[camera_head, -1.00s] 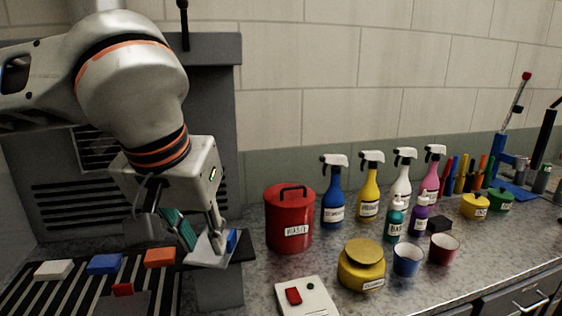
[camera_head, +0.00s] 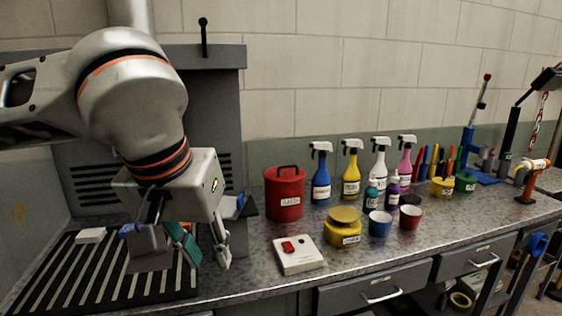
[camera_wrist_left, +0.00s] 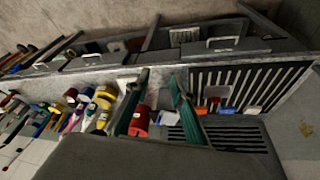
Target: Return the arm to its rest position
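My left arm comes in from the left in the head view, over the striped rack. My left gripper (camera_head: 192,256) points down with its fingers apart and one teal pad showing. In the left wrist view my left gripper (camera_wrist_left: 158,82) shows two separated teal fingers with nothing held between them. A tilted white piece with a blue part (camera_head: 232,207) rests on a dark ledge just behind the gripper, apart from the fingers as far as I can tell. My right gripper is in neither view.
The striped rack (camera_head: 55,277) lies below my arm, with a white block (camera_head: 90,235) on it. A red waste bin (camera_head: 284,207), a switch box (camera_head: 299,255), a yellow pot (camera_head: 342,233), cups and spray bottles stand to the right.

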